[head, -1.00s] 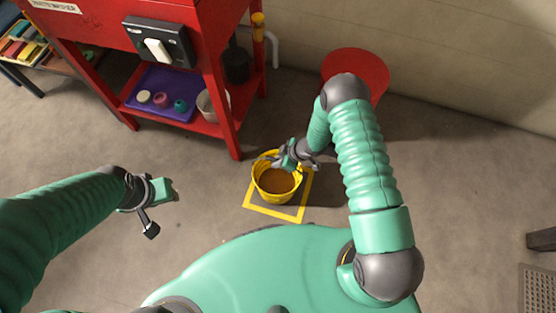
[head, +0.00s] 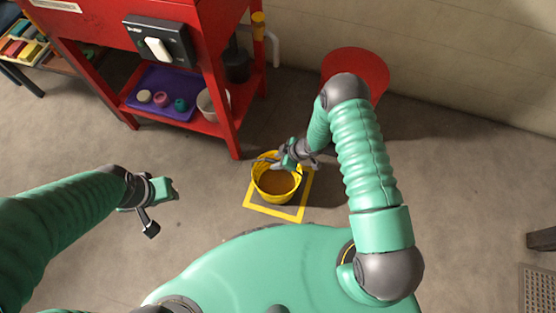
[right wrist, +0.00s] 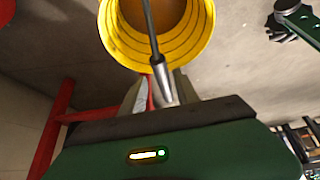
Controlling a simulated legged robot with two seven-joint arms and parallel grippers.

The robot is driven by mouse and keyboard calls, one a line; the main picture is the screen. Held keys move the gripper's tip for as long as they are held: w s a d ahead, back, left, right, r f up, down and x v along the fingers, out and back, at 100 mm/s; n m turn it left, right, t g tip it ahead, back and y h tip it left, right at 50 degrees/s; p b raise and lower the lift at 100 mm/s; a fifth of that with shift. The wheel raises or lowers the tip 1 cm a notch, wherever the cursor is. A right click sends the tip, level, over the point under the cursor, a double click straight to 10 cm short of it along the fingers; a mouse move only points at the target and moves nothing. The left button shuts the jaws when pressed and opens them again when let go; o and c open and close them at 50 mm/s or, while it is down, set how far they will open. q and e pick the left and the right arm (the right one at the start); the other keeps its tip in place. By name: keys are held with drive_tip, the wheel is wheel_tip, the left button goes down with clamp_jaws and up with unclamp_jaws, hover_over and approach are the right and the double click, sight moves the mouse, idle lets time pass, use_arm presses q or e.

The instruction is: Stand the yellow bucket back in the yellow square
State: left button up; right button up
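The yellow bucket (head: 262,187) stands upright on the floor at the yellow square (head: 276,212), with brown contents inside. It covers the square's far left part; the near and right edges show. Whether its whole base lies inside the outline is hidden. My right gripper (head: 297,166) is at the bucket's far right rim, its fingers spread. In the right wrist view, the bucket (right wrist: 185,50) is just beyond the open fingers (right wrist: 160,92), and its grey handle (right wrist: 161,78) lies between them with gaps at the sides. My left gripper (head: 165,190) is away at left; its fingers are unclear.
A red stand (head: 225,120) with a purple tray (head: 160,103) on its lower shelf is behind and left of the bucket. A red round tub (head: 362,68) stands by the wall. Floor to the right is mostly clear; a grate (head: 537,290) lies at far right.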

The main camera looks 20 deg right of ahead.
drive_tip(key=shift+s+d+f, duration=0.1)
drive_tip(key=shift+s+f, duration=0.05)
drive_tip(key=shift+f, duration=0.05)
drive_tip(key=p+v, duration=0.7)
drive_tip(key=v, duration=1)
drive_tip(key=shift+w, duration=0.2)
drive_tip(key=w+d+r+m+t+h, duration=0.1)
drive_tip(key=d+r+m+h, duration=0.1)
drive_tip(key=r, duration=0.5)
drive_tip(key=w+d+r+m+h, duration=0.2)
drive_tip(key=r+m, duration=0.1)
drive_tip(key=r, duration=0.3)
drive_tip(key=s+a+r+m+g, duration=0.1)
drive_tip(key=s+a+r+m, duration=0.2)
drive_tip(key=s+r, duration=0.3)
drive_tip(key=s+a+r+m+g, duration=0.1)
drive_tip(key=s+a+r+m, duration=0.2)
drive_tip(key=s+r, duration=0.3)
drive_tip(key=w+p+v, duration=0.2)
drive_tip(key=p+v, duration=0.9)
drive_tip(key=p, duration=0.1)
drive_tip(key=w+a+r+p+v, duration=0.1)
drive_tip(key=w+p+v, duration=0.1)
drive_tip(key=p+v, duration=1)
drive_tip(key=shift+r+h+p, duration=0.25)
drive_tip(key=shift+h+p, duration=0.15)
drive_tip(key=shift+p, duration=0.15)
